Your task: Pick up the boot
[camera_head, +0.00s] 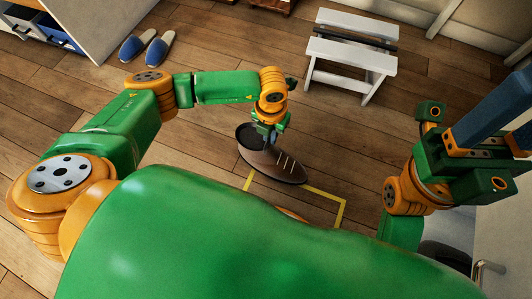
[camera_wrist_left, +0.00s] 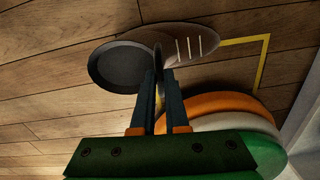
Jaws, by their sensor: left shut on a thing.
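The brown boot (camera_head: 272,163) has a dark opening and pale lace bars. It is at the middle of the camera_head view, at the yellow floor outline. In the left wrist view the boot (camera_wrist_left: 190,42) shows its opening to the left and its laces to the right. My left gripper (camera_head: 267,138) is shut on the boot's rim, beside the laces; the fingers (camera_wrist_left: 157,75) come together there in the wrist view. I cannot tell whether the sole touches the floor. My right gripper (camera_head: 492,112) is at the right, far from the boot; its finger gap is not clear.
A white step stool (camera_head: 350,50) stands beyond the boot. Blue slippers (camera_head: 145,46) lie at the upper left near a white cubby unit (camera_head: 95,22). Yellow tape (camera_head: 325,194) marks the floor. Wooden floor (camera_head: 210,130) is clear left of the boot.

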